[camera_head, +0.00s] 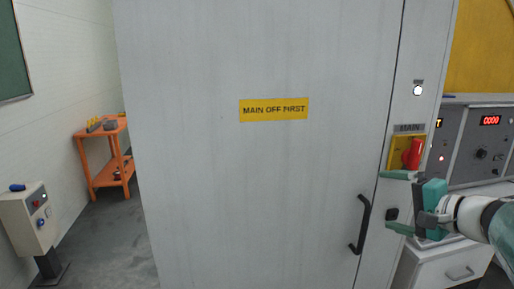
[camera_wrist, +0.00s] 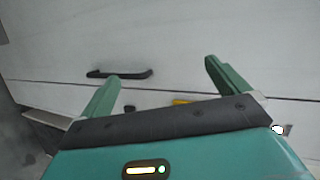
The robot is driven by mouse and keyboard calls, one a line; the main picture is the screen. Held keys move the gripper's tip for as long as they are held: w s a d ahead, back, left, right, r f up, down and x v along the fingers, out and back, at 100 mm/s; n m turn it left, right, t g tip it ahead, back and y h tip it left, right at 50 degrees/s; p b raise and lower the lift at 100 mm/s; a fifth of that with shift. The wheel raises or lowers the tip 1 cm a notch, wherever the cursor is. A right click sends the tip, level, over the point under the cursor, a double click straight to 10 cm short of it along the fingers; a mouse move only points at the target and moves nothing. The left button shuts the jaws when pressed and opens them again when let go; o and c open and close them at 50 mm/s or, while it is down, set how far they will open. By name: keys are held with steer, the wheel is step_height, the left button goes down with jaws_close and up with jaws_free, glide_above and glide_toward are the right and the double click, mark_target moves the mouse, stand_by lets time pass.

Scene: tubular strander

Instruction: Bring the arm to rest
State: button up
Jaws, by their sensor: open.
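My gripper (camera_head: 400,202) is at the right in the head view, in front of the cabinet's narrow right panel. Its two green fingers are spread wide with nothing between them. The upper finger is just below the red MAIN switch (camera_head: 412,154) on its yellow plate; I cannot tell whether they touch. In the wrist view my gripper (camera_wrist: 160,72) also shows its fingers apart, toward the grey cabinet front. The black door handle (camera_wrist: 120,73) appears between and beyond them. A bit of yellow plate (camera_wrist: 181,102) shows behind the gripper body, mostly hidden.
The grey cabinet door (camera_head: 250,190) is shut and bears a yellow "MAIN OFF FIRST" label (camera_head: 274,110). A white lamp (camera_head: 418,90) is lit above the switch. A control console (camera_head: 480,150) stands at right. An orange cart (camera_head: 107,165) and a pedestal box (camera_head: 32,215) stand left.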

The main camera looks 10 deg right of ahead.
steer(key=s+a+f+n+g, duration=0.2)
steer(key=a+f+n+g, duration=0.1)
steer(key=a, duration=0.5)
steer(key=s+a+f+n+g, duration=0.3)
steer(key=a+f, duration=0.1)
steer(key=a, duration=0.4)
steer(key=s+a+f+n+g+h, duration=0.2)
steer(key=s+a+f+n+h, duration=0.2)
steer(key=s, duration=0.5)
step_height(320, 180, down, 3)
steer(key=a+n, duration=0.3)
steer(key=shift+r+h, duration=0.15)
steer(key=shift+h, duration=0.15)
steer(key=shift+w, duration=0.1)
